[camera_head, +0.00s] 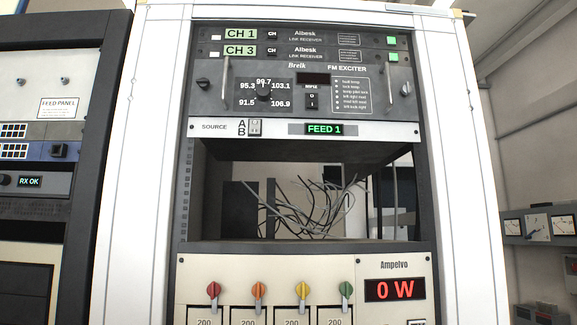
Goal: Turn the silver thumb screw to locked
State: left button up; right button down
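The FM exciter (300,80) is a dark panel in the upper part of the rack. A small dark screw or knob (203,84) sits at its left end, and a greyer, shinier one (406,89) sits at its right end. The grey one may be the silver thumb screw; its marking and lock position are too small to read. Neither of my grippers is in view.
Two link receivers (300,35) sit above the exciter and a source panel (350,130) below it. An open bay with loose cables (315,208) lies underneath. Lower down is the Ampelvo panel (393,266) with several coloured knobs. White posts flank the rack.

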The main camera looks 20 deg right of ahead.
aim_at(406, 89)
jog(key=k+l+z, duration=0.15)
jog(key=k+z, duration=0.3)
jog(key=z, duration=0.45)
